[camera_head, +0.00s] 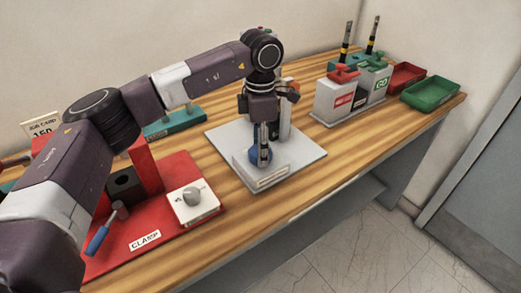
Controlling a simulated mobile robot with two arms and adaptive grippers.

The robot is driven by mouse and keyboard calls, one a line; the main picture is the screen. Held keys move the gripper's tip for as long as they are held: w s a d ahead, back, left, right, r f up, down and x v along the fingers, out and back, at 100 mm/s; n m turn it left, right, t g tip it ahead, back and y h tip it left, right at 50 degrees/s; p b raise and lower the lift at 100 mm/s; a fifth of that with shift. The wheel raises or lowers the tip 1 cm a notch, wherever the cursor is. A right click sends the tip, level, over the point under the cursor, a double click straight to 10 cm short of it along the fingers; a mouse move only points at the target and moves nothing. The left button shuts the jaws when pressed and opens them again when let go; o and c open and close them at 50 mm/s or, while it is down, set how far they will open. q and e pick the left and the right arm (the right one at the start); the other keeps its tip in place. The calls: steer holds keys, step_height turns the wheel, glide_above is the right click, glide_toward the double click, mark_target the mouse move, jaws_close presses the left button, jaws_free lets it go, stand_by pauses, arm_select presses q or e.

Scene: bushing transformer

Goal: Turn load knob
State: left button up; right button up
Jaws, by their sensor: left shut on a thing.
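My left gripper (264,155) points straight down over a grey-white test stand (222,136) in the middle of the bench. Its fingers are shut on a round blue knob (255,160) at the front of the stand, and they hide part of it. I take this to be the load knob, though no readable label confirms it. A pale sloped panel with a small label strip (273,177) lies just in front of the knob. Part of the stand's upright behind is hidden by the gripper. My right gripper is not in view.
A red clamp base (135,258) with a grey knob on a white block (194,204) and a blue-handled tool (99,239) lies front left. Bare wood lies between.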

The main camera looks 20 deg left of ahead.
arm_select(q)
steer(key=shift+m, duration=0.3)
steer(key=o, duration=1.2)
steer(key=shift+c, duration=0.2)
step_height(320, 180, up, 12)
